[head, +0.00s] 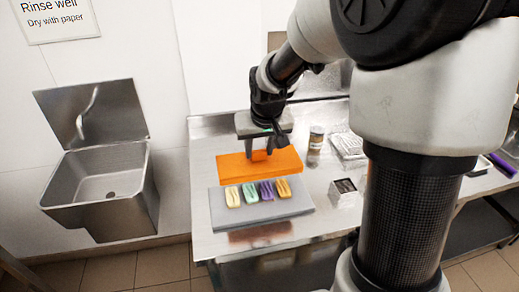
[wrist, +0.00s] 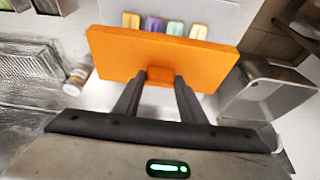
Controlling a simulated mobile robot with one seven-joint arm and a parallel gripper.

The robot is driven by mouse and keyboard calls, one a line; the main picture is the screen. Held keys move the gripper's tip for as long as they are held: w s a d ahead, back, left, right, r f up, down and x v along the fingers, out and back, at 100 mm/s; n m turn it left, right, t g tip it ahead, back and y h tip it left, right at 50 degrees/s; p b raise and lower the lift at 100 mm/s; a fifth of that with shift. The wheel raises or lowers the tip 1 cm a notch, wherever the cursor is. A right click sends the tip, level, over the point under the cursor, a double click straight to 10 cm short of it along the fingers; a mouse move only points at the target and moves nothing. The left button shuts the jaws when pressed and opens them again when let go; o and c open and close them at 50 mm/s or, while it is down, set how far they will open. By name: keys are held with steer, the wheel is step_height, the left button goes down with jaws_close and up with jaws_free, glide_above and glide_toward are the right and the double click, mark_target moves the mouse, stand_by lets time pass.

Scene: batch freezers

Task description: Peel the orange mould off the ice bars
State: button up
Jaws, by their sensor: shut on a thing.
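The orange mould (head: 235,166) is a flat slab in my gripper (head: 260,156), raised above the grey board in the head view. In the wrist view my gripper (wrist: 160,76) is shut on a small tab at the near edge of the orange mould (wrist: 130,50). Several ice bars lie in a row on the grey board (head: 285,209), clear of the mould: a pale yellow bar (head: 233,197), a green bar (head: 250,193), a purple bar (head: 266,191) and an orange-yellow bar (head: 283,188). The bars also show beyond the mould in the wrist view.
A jar (head: 315,146) stands right of the mould, with a small metal box (head: 343,192) and a clear tray (head: 347,146) nearby. A steel sink (head: 107,185) is on the left wall. The steel table (head: 203,153) has bare room at its left.

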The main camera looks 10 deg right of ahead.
steer(key=shift+r+p, duration=0.35)
steer(key=shift+r, duration=0.3)
step_height(320, 180, up, 5)
steer(key=p, duration=0.3)
stand_by(0.3)
